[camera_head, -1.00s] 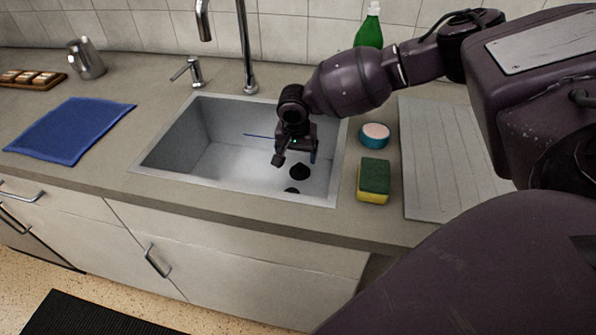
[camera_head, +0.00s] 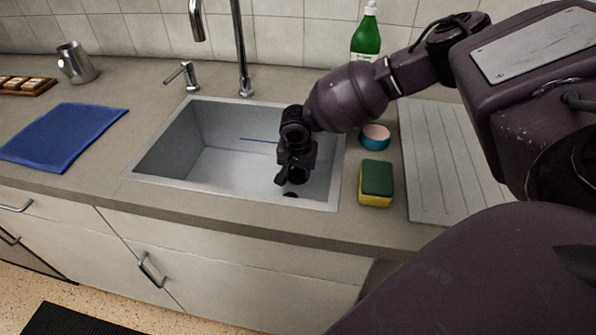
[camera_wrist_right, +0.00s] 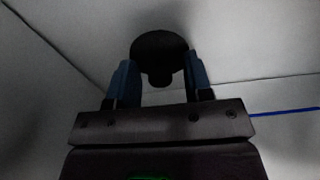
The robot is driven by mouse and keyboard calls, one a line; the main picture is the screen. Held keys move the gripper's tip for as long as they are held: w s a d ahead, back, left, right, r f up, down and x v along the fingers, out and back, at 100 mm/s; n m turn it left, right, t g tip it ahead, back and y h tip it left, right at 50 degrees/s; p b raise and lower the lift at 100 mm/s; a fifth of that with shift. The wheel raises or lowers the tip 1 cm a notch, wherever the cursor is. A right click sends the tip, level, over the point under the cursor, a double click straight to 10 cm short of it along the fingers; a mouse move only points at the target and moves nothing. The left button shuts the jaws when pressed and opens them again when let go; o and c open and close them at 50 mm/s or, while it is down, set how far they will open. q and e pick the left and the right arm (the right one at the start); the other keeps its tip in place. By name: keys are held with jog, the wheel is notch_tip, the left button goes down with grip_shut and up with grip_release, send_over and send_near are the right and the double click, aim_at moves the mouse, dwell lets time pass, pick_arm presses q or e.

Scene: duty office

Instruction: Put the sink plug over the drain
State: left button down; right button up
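The steel sink (camera_head: 170,165) is set into the counter. The sink plug is a black disc with a knob, seen in the right wrist view (camera_wrist_right: 160,45) on the sink floor. In the head view my gripper mostly hides it. My right gripper (camera_head: 293,180) is down inside the sink at the plug. In the wrist view its blue fingers (camera_wrist_right: 160,82) are apart, with the plug's knob between them and gaps on both sides. My left gripper is out of view.
A green-and-yellow sponge (camera_head: 376,184) and a round pink-and-teal item (camera_head: 375,136) stand right of the sink. A ribbed drainboard (camera_head: 440,160) lies beyond them. The tap (camera_head: 241,50) and soap dispenser (camera_head: 186,77) stand behind. A blue cloth (camera_head: 62,136) lies left.

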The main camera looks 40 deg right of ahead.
jog(key=shift+f, duration=0.15)
grip_shut()
jog(key=shift+s, duration=0.1)
